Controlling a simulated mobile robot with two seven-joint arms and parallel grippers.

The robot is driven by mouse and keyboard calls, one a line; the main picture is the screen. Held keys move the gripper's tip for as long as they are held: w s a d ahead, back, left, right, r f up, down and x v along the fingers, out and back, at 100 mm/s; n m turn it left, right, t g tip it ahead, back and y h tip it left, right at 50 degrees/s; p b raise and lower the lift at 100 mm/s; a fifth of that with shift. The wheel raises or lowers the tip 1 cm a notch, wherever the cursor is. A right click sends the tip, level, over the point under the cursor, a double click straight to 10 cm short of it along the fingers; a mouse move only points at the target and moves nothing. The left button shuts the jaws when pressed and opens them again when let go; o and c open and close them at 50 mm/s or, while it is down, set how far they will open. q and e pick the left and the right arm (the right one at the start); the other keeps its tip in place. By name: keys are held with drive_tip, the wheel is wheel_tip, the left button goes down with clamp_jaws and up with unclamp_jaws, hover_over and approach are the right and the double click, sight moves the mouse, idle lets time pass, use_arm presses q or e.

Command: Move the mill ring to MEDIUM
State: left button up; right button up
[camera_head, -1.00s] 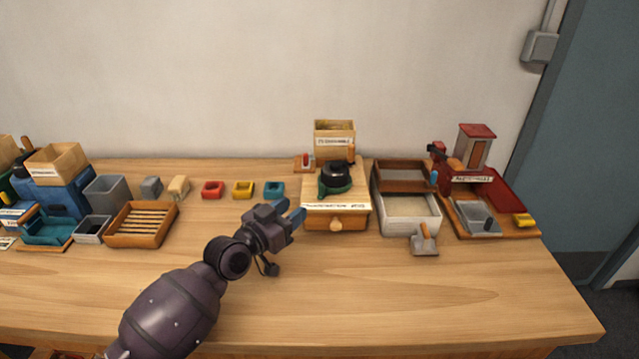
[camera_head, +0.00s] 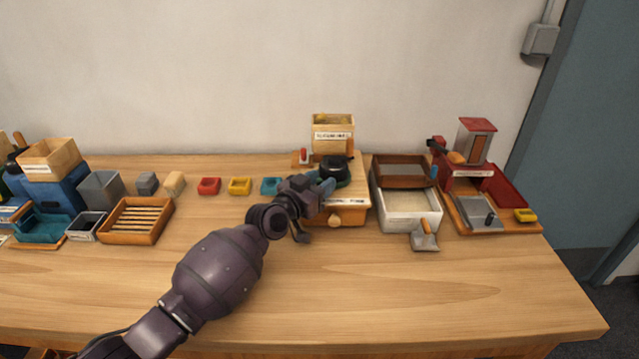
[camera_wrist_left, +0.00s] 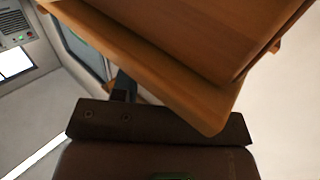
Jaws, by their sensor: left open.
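The mill is a wooden box with a drawer and a round knob (camera_head: 334,219) at its front. A black round part (camera_head: 336,166) with a green ring (camera_head: 344,181) under it sits on the box top. My left gripper (camera_head: 326,187) is open at the left front of the box, its blue-grey fingertips close to the ring. I cannot tell whether they touch it. The gripper hides part of the box top and its label. The left wrist view shows a wooden edge (camera_wrist_left: 190,90) close up. My right gripper is not in view.
A labelled wooden hopper (camera_head: 333,137) stands behind the mill. Red, yellow and teal small trays (camera_head: 209,186) lie to the left. A white tray (camera_head: 408,223) and a scoop (camera_head: 425,240) lie close on the right. The front of the table is clear.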

use_arm(q)
clamp_jaws()
idle(0.5)
